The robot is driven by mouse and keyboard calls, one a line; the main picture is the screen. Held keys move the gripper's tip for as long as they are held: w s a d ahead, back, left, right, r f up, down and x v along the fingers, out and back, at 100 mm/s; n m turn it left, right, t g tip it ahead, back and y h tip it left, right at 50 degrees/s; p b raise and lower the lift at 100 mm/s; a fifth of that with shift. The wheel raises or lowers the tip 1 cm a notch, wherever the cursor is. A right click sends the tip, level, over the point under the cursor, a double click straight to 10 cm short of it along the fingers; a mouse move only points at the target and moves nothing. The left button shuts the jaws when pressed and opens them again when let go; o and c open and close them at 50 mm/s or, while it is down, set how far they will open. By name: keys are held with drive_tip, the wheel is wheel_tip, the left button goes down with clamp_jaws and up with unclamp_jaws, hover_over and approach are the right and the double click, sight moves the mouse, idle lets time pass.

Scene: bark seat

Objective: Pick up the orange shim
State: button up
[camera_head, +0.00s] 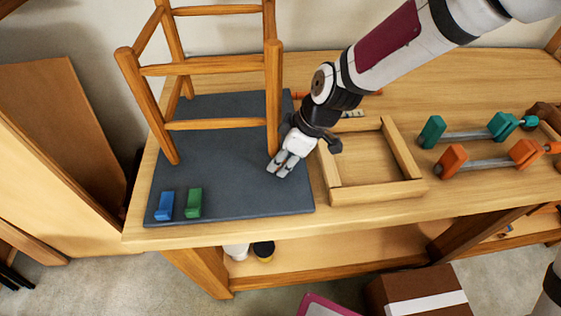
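I cannot make out an orange shim; it may be hidden by my gripper or be too small to tell. My gripper (280,170) points down over the right part of the dark grey mat (235,190), beside the chair's front right leg. Its two fingers look close together, and I cannot tell whether anything is between them. A blue shim (165,205) and a green shim (194,202) lie side by side at the mat's front left.
A wooden chair frame (205,70) stands on the mat. An open wooden frame (375,192) lies right of my gripper. Green clamp (432,132) and orange clamp (450,161) lie farther right on the workbench (225,235). The mat's front middle is clear.

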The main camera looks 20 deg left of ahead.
drive_tip(key=shift+a+f, duration=0.15)
drive_tip(key=shift+f, duration=0.05)
clamp_jaws()
drive_tip(key=shift+r, duration=0.1)
drive_tip(key=shift+s+r+p, duration=0.1)
drive_tip(key=shift+r+p, duration=0.45)
drive_tip(key=shift+r, duration=0.3)
drive_tip(key=s+d+p, duration=0.8)
drive_tip(key=s, duration=0.5)
drive_tip(key=s+d+p, duration=0.8)
drive_tip(key=s, duration=0.6)
drive_tip(key=shift+d+f+p, duration=0.15)
drive_tip(key=shift+d+p, duration=0.2)
